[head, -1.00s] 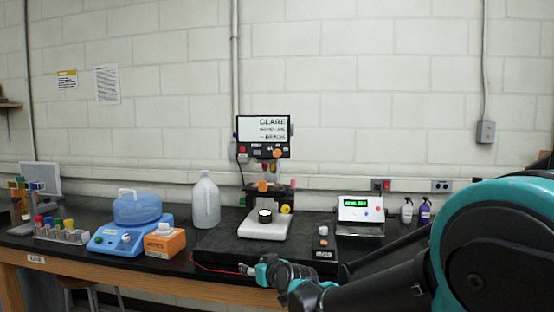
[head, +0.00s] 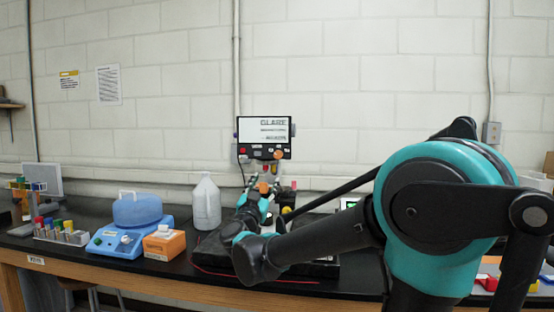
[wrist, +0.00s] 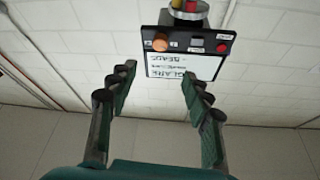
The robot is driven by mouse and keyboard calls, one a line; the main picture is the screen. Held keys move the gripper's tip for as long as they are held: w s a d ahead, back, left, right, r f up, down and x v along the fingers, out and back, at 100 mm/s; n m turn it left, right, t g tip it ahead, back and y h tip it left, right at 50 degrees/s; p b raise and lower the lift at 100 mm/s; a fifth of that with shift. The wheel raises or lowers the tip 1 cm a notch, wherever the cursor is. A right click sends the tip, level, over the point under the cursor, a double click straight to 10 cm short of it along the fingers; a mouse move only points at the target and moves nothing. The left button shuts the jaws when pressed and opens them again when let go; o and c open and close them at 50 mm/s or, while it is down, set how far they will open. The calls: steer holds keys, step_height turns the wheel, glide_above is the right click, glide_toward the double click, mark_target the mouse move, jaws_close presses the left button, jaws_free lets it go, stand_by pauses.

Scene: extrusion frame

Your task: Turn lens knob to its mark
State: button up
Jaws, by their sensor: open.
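The instrument's screen panel (head: 265,137) stands upright at the back of the bench and shows the word GLARE over smaller text. An orange knob (head: 278,155) sits on its lower edge; a second orange part (head: 263,188) is below, close to my arm's end. In the wrist view the panel (wrist: 190,55) appears upside down with the orange knob (wrist: 160,44) and a red button. A lens turret with coloured bands (wrist: 188,10) is at the top. My gripper (wrist: 162,75) is open and empty, its fingers apart from the panel. I cannot tell which knob is the lens knob or see its mark.
A jug (head: 206,203), a blue device (head: 130,225) and an orange box (head: 165,244) stand left of my arm. A yellow knob (head: 287,212) is close beside my arm. My arm hides much of the instrument's stage and the right bench.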

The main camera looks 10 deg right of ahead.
mark_target(277, 155)
steer(key=x, duration=1.6)
steer(key=shift+w, duration=0.2)
steer(key=shift+c, duration=0.4)
jaws_close()
steer(key=shift+m, duration=0.3)
steer(key=m+g+h, duration=0.1)
steer(key=m, duration=0.1)
steer(key=m+h, duration=0.1)
steer(key=m, duration=0.1)
steer(key=m+g, duration=0.1)
steer(key=m, duration=0.2)
steer(key=shift+a+r+g+h, duration=0.15)
steer(key=shift+a+g+h, duration=0.15)
steer(key=shift+h, duration=0.1)
steer(key=m+g, duration=0.1)
steer(key=m, duration=0.2)
steer(key=m+g, duration=0.1)
steer(key=m, duration=0.3)
steer(key=shift+r+m+g+h, duration=0.15)
steer(key=shift+m+g+h, duration=0.15)
steer(key=shift+g+h, duration=0.1)
